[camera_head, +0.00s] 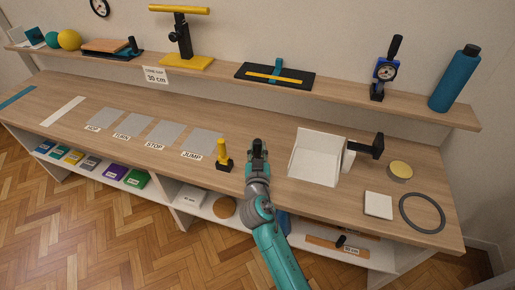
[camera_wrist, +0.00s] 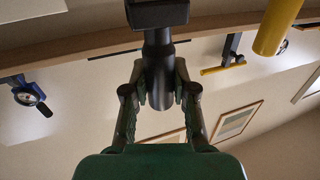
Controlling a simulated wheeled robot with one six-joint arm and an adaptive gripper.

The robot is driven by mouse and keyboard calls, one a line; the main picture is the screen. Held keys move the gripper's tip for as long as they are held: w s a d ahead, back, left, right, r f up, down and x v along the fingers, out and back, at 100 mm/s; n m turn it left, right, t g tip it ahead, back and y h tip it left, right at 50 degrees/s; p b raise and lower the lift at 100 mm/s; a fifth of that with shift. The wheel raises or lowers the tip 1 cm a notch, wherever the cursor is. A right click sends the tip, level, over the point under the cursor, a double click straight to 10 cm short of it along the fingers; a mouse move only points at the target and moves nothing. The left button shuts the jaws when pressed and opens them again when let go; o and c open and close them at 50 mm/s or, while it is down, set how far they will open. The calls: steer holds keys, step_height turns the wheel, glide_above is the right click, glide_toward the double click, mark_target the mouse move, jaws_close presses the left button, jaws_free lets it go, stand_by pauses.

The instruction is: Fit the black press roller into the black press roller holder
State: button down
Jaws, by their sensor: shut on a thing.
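My gripper (camera_head: 258,147) is over the front part of the bench, right of an upright yellow post on a black base. In the wrist view my gripper (camera_wrist: 158,92) is shut on a black stepped cylinder, which I take for the black press roller (camera_wrist: 158,68). A dark square block (camera_wrist: 158,13) meets its far end at the top edge. I cannot tell whether this block is the holder or part of the roller. In the head view the arm hides most of the held piece. No other part is clearly the black press roller holder.
The yellow post (camera_head: 222,153) stands close left; it also shows in the wrist view (camera_wrist: 277,25). A white open box (camera_head: 316,160) and a black T-shaped piece (camera_head: 368,147) are right. Grey mats (camera_head: 165,132) lie left. A loaded shelf (camera_head: 222,76) runs behind.

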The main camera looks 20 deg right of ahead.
mark_target(257, 157)
steer(key=shift+f, duration=1.9)
steer(key=c, duration=0.9)
jaws_free()
steer(key=shift+o, duration=0.2)
steer(key=v, duration=1.2)
steer(key=s+d+f+n+g+y, duration=0.1)
steer(key=s+f+n+y, duration=0.3)
steer(key=s, duration=0.7)
steer(key=s+d+f+g+y, duration=0.1)
steer(key=s+f, duration=0.4)
steer(key=s, duration=0.5)
steer(key=s+d+r, duration=0.1)
steer(key=s+r, duration=0.4)
steer(key=s, duration=0.5)
steer(key=s+r, duration=0.5)
steer(key=s, duration=0.6)
steer(key=shift+d+r+y, duration=0.2)
steer(key=shift+d+y, duration=0.1)
steer(key=shift+d, duration=0.1)
